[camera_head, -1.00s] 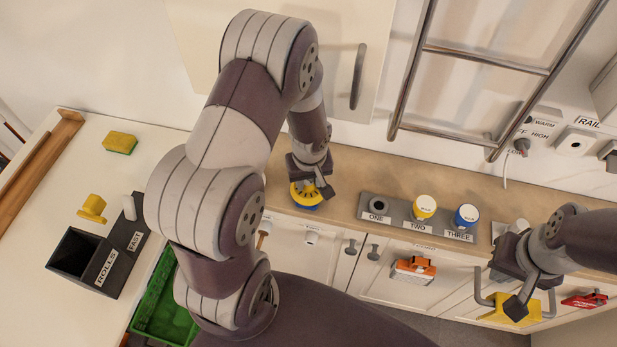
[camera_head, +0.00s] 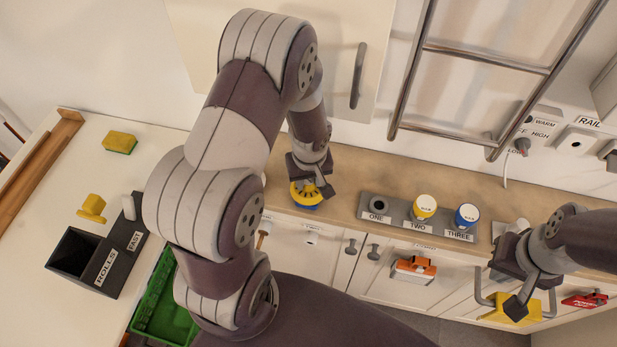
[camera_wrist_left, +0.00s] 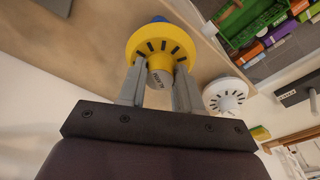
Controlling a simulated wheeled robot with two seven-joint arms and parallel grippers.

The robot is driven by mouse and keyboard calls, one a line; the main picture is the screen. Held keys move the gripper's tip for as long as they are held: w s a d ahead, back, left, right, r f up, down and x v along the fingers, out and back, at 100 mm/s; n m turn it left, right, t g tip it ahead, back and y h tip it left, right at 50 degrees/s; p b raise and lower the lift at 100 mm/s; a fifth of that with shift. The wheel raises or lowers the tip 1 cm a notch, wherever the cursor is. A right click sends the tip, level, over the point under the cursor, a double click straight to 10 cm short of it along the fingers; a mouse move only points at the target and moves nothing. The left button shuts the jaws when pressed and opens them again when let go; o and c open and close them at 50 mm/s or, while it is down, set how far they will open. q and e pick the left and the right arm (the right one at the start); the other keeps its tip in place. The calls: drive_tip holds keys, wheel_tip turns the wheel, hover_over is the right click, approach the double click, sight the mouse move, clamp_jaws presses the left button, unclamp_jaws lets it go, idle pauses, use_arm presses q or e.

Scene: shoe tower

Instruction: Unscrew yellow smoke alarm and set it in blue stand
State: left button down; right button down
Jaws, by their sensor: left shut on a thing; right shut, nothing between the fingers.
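The yellow smoke alarm (camera_head: 303,197) is a round slotted disc at the counter's front edge in the head view. In the left wrist view the alarm (camera_wrist_left: 140,46) faces the camera, its central knob between the fingers. My left gripper (camera_wrist_left: 160,80) is shut on that knob; it also shows in the head view (camera_head: 310,178). A blue part, the blue stand (camera_wrist_left: 158,19) by its colour, shows just behind the alarm; I cannot tell whether the alarm is seated on it. My right gripper (camera_head: 528,282) is shut and empty at the right, over a yellow object.
A white smoke alarm (camera_wrist_left: 225,95) is beside the yellow one in the left wrist view. A grey labelled block (camera_head: 397,208) with a yellow and a blue cap stands to the right. A dark box (camera_head: 75,252) and a yellow sponge (camera_head: 120,142) are on the left counter.

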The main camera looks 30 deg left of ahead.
sight(309, 193)
idle(0.8)
use_arm(q)
drive_tip(key=shift+f+b, duration=1.3)
drive_tip(key=shift+b, duration=0.1)
drive_tip(key=c, duration=0.7)
unclamp_jaws()
drive_tip(key=r, duration=0.8)
drive_tip(key=s+d+r, duration=0.1)
drive_tip(key=r, duration=0.3)
drive_tip(key=shift+s, duration=0.1)
drive_tip(key=s+d+m, duration=0.1)
drive_tip(key=s+m, duration=0.1)
drive_tip(key=s+d+r+m, duration=0.1)
drive_tip(key=s+m, duration=0.2)
drive_tip(key=s+d+m, duration=0.2)
drive_tip(key=m, duration=0.1)
drive_tip(key=shift+s+r+h, duration=0.2)
drive_tip(key=shift+r+h, duration=0.1)
drive_tip(key=shift+h, duration=0.1)
